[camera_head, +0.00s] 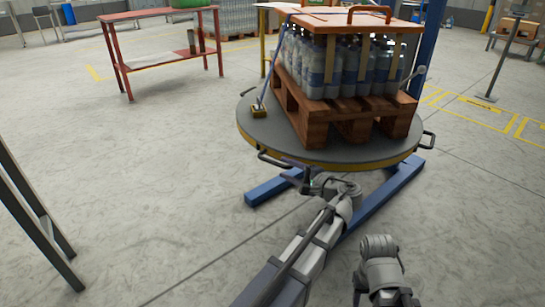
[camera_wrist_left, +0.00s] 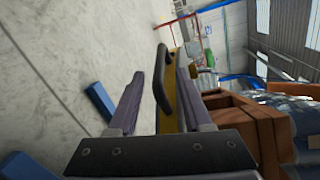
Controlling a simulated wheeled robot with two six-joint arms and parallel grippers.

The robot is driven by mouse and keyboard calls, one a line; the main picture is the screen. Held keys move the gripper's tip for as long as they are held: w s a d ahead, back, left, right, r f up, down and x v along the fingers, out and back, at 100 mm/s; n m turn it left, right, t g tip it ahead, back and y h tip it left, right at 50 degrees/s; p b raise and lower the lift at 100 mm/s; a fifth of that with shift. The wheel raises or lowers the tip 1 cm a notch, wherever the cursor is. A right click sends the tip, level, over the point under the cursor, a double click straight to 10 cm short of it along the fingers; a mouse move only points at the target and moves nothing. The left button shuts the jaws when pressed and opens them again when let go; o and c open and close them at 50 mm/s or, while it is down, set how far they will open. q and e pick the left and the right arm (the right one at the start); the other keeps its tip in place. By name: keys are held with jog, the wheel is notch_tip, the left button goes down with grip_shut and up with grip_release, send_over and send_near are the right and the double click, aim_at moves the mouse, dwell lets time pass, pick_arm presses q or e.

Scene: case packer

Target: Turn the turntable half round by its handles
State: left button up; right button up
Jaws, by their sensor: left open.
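The turntable (camera_head: 335,152) is a round grey disc with a yellow rim on blue legs. It carries a wooden pallet (camera_head: 352,128) of wrapped bottles. One black handle (camera_head: 274,160) sticks out at the front left of the rim, and another handle (camera_head: 428,140) is at the right. My left gripper (camera_head: 297,172) is at the front edge, close to the front-left handle. In the left wrist view its fingers (camera_wrist_left: 158,74) are apart, with a black handle (camera_wrist_left: 162,88) showing between them; contact cannot be told. My right arm shows at the bottom, but its gripper is out of view.
A blue leg (camera_head: 272,186) of the turntable stretches along the floor at the front left. A red-framed table (camera_head: 160,62) stands at the back left. A blue post (camera_head: 428,40) rises behind the load.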

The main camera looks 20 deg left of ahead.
aim_at(277, 164)
pick_arm(q)
jog(key=m, duration=0.3)
jog(key=m+t+h+p, duration=0.1)
jog(key=shift+s+r+m, duration=0.25)
jog(key=shift+s+m, duration=0.05)
jog(key=shift+s, duration=0.05)
jog(key=shift+b+x, duration=0.8)
jog(key=shift+x, duration=3.15)
jog(key=shift+f, duration=0.1)
grip_shut()
jog(key=shift+d, duration=0.1)
